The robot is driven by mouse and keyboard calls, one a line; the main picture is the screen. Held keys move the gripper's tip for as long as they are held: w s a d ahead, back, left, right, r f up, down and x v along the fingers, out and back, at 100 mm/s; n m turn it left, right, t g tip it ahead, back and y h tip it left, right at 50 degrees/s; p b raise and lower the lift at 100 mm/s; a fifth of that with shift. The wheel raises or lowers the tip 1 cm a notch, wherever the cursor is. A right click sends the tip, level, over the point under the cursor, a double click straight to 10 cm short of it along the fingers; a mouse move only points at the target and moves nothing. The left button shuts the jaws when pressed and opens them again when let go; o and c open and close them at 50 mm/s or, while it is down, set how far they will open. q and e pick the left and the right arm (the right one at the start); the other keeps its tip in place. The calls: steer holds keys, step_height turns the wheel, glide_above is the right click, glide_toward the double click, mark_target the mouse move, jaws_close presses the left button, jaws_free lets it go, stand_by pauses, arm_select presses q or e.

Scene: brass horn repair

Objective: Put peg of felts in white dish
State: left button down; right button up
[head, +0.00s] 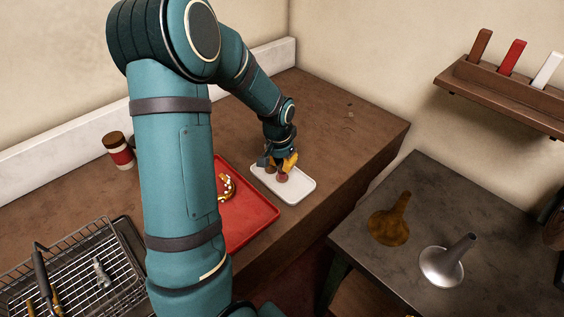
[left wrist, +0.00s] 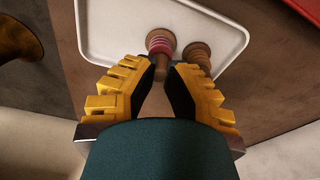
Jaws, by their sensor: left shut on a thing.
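The white dish (head: 299,193) lies on the brown bench, right of the red tray; it also fills the upper middle of the left wrist view (left wrist: 105,35). My left gripper (head: 285,166) is over the dish's far end, fingers pointing down. In the left wrist view my left gripper (left wrist: 164,84) is shut on a peg with pink-red and tan felts (left wrist: 160,43), its stem between the fingertips. The peg (head: 283,177) is over the dish; I cannot tell whether it touches. A second, brown ringed peg (left wrist: 198,54) stands beside it, partly behind a finger. My right gripper is out of view.
A red tray (head: 262,213) with a brass part (head: 227,186) lies close left of the dish. A wire basket (head: 65,270) and a jar (head: 119,150) are further left. A dark table (head: 375,262) with two horn bells stands at right. The bench beyond the dish is clear.

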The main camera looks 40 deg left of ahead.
mark_target(279, 181)
arm_select(q)
steer(key=shift+f, duration=0.2)
steer(key=c, duration=1.3)
jaws_free()
steer(key=shift+r, duration=0.1)
steer(key=shift+r, duration=0.45)
steer(key=r, duration=0.3)
steer(key=s+r, duration=0.1)
steer(key=r, duration=0.7)
steer(key=shift+s+d+r+p, duration=0.1)
steer(key=shift+s+r+p, duration=0.05)
steer(key=shift+s+p, duration=0.2)
